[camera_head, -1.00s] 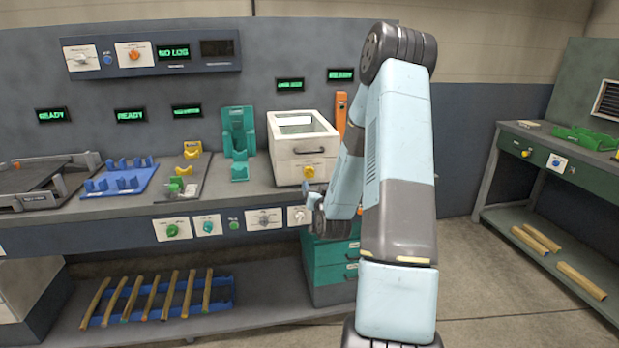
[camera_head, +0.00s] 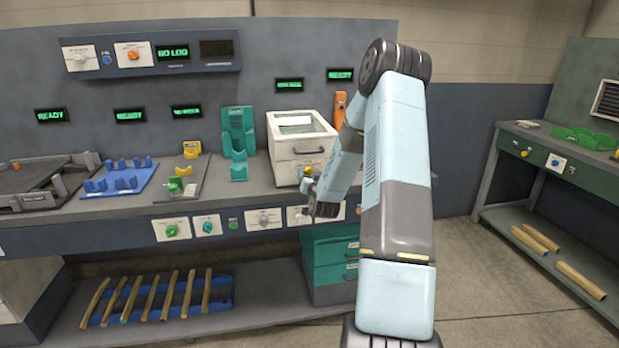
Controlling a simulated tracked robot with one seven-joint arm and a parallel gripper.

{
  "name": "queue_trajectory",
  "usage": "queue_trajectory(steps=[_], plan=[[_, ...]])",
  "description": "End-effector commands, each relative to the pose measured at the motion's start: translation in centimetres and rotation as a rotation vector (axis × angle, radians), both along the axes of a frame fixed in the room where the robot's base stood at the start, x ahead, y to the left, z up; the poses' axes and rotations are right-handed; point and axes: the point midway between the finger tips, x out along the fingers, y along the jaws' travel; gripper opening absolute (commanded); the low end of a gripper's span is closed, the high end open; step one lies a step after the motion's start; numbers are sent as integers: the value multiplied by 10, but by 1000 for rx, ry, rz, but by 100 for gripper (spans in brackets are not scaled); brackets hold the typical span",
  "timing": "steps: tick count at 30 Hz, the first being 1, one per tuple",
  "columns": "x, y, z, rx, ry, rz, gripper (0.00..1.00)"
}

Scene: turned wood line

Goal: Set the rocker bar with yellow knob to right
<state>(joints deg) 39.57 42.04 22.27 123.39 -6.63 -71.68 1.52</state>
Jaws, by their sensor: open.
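A small yellow knob (camera_head: 308,170) shows low on the front of the white box (camera_head: 286,172) on the bench. It is too small to tell whether it belongs to a rocker bar or which way it is set. My gripper (camera_head: 306,184) is open in front of the white box, just below the first knob in the picture. I see no thing between its fingers. My wrist hides part of the bench's control strip behind it.
The bench front carries a green knob (camera_head: 171,231), a teal knob (camera_head: 207,226) and a white knob (camera_head: 263,218). A teal stand (camera_head: 238,140) is left of the box and an orange upright (camera_head: 340,106) is behind it. Teal drawers (camera_head: 330,258) stand below.

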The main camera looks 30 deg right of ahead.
Motion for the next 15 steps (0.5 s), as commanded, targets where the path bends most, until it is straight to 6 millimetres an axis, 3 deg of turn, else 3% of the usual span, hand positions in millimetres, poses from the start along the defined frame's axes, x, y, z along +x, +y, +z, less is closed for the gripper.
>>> queue_trajectory(steps=[2, 15], plan=[[0, 0, 0, 0, 0, 0, 66], [0, 1, 0, 0, 0, 1, 24]])
